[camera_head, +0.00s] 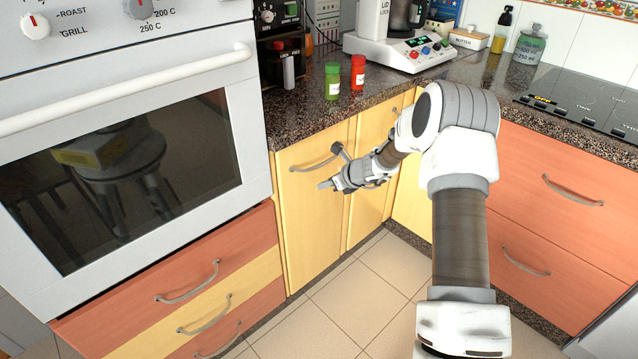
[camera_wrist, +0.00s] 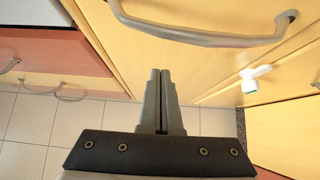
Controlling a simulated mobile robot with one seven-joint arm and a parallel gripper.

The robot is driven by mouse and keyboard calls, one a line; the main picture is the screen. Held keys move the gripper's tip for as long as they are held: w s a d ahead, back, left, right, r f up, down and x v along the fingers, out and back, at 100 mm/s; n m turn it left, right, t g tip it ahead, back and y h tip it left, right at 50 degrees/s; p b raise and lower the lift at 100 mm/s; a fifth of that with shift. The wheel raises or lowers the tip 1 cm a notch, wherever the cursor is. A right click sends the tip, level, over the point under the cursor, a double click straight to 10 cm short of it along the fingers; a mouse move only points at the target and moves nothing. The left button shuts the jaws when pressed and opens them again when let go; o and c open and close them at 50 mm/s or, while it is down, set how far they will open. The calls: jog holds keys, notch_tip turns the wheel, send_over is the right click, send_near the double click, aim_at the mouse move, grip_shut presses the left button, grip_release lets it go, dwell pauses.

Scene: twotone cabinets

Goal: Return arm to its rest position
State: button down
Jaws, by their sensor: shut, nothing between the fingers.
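My arm reaches from the bottom right of the head view up to an elbow and then left toward the yellow cabinet doors. My gripper (camera_head: 325,185) is in front of the left yellow door (camera_head: 308,230), just below its curved metal handle (camera_head: 318,162). In the wrist view my gripper (camera_wrist: 161,75) is shut, its two fingers together with nothing between them. The handle (camera_wrist: 200,38) crosses the top of that view, apart from the fingertips. The yellow doors look closed.
A white oven (camera_head: 130,120) stands at the left, above drawers with handles (camera_head: 190,285). Orange drawers (camera_head: 550,215) are at the right. The counter (camera_head: 330,108) holds a green jar (camera_head: 332,82), a red jar (camera_head: 357,74) and a coffee machine (camera_head: 400,45). The tiled floor (camera_head: 340,300) is clear.

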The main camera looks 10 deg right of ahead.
jog(key=p+v, duration=0.1)
jog(key=v, duration=0.8)
jog(key=s+a+r+n+g, duration=0.1)
jog(key=s+a+r+n, duration=0.3)
jog(key=s+r+n, duration=0.4)
jog(key=s+a+r+n+g, duration=0.1)
jog(key=s+a+r+n, duration=0.3)
jog(key=s+r+n, duration=0.4)
jog(key=s+d+r+n+h, duration=0.25)
jog(key=s+n, duration=0.35)
jog(key=s, duration=0.5)
jog(key=s+d+r+n+h, duration=0.1)
jog(key=s+r+n+h, duration=0.25)
jog(key=s+n, duration=0.55)
notch_tip(320, 180, up, 16)
jog(key=s+m+p, duration=0.1)
jog(key=s+p, duration=0.1)
jog(key=p, duration=1.4)
jog(key=shift+s+d+m, duration=0.3)
jog(key=shift+d+m, duration=0.1)
jog(key=shift+d, duration=0.1)
